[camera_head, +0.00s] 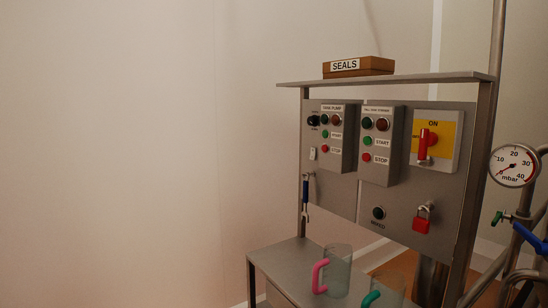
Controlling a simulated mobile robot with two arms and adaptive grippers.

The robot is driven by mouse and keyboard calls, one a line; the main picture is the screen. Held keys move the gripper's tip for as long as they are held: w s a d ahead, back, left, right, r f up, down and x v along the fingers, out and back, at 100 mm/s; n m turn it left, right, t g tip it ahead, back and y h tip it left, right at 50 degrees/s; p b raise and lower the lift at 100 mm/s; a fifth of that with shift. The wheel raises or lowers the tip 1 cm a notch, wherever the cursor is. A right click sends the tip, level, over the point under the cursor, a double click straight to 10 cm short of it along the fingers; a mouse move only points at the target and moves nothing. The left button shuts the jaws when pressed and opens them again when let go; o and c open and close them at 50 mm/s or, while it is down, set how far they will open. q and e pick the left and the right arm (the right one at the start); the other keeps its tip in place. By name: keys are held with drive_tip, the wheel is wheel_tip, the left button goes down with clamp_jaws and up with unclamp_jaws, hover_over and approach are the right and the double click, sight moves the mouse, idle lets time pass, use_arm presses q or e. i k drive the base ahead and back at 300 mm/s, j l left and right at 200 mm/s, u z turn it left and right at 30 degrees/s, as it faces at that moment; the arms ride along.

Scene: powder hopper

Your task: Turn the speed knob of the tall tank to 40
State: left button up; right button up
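A grey control panel (340,190) stands right of centre. A small dark round knob (379,213) sits low on it, with a blurred label below. The right button box (381,146) has a label too small to read surely, two lamps, a green START button (367,141) and a red STOP button (366,157). I cannot read either knob's setting, and I cannot tell which belongs to the tall tank. Neither gripper is in view.
A red switch handle (424,145) and a red padlock (421,222) are on the panel's right. A box marked SEALS (370,67) lies on the top shelf (440,77). Jugs with pink (318,275) and green handles stand below. A gauge (514,165) and pipes are at right.

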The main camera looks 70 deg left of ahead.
sight(313, 121)
drive_tip(key=u, duration=1.95)
drive_tip(key=i+j, duration=0.1)
drive_tip(key=i+z, duration=0.05)
